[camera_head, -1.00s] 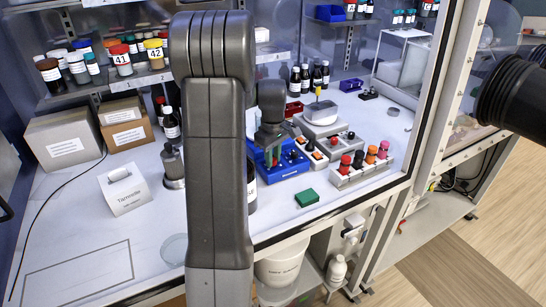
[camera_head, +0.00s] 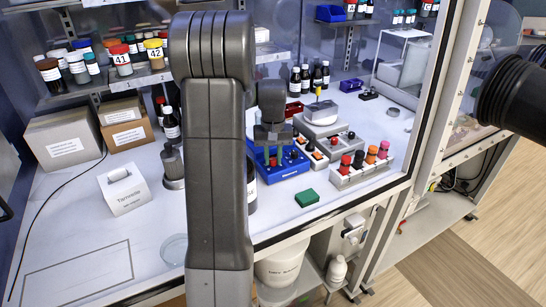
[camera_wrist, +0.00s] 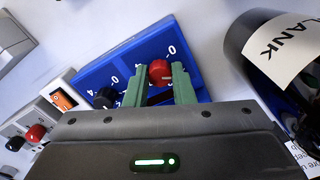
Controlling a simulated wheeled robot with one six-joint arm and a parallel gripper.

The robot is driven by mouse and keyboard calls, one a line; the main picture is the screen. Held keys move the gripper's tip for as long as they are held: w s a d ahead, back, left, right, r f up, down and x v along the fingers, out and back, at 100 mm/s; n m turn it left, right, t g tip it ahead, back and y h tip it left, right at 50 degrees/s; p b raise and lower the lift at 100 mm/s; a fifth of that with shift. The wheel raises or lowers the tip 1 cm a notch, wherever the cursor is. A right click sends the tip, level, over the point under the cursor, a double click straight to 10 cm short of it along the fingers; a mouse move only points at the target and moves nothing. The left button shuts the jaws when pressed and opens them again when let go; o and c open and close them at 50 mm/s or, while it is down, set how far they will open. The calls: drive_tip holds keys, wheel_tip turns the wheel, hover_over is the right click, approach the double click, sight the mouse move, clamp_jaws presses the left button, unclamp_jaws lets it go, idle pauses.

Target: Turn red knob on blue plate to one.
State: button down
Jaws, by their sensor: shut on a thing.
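The red knob (camera_wrist: 160,70) sits on the blue plate (camera_wrist: 120,68) in the wrist view, between the two green fingers. My gripper (camera_wrist: 160,82) is shut on it, one finger on each side. A pale mark shows on the knob's near face, but I cannot tell which number it points at. White numerals are printed around it, with a 0 above it. A black knob (camera_wrist: 106,97) stands on the same plate to the left. In the head view my gripper (camera_head: 273,157) is over the blue plate (camera_head: 290,171), partly covering it and the red knob.
A dark bottle (camera_wrist: 272,60) with a white label stands close on the right in the wrist view. Grey knob boxes (camera_head: 362,172) are right of the plate in the head view. A green block (camera_head: 307,198) lies in front.

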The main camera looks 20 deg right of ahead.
sight(273, 159)
drive_tip(key=shift+r, duration=0.1)
idle(0.3)
drive_tip(key=c, duration=1.2)
unclamp_jaws()
drive_tip(key=shift+c, duration=0.2)
wheel_tip(273, 159, up, 14)
drive_tip(key=b, duration=0.1)
wheel_tip(273, 159, down, 14)
drive_tip(key=shift+f+p, duration=0.1)
drive_tip(key=shift+p, duration=0.4)
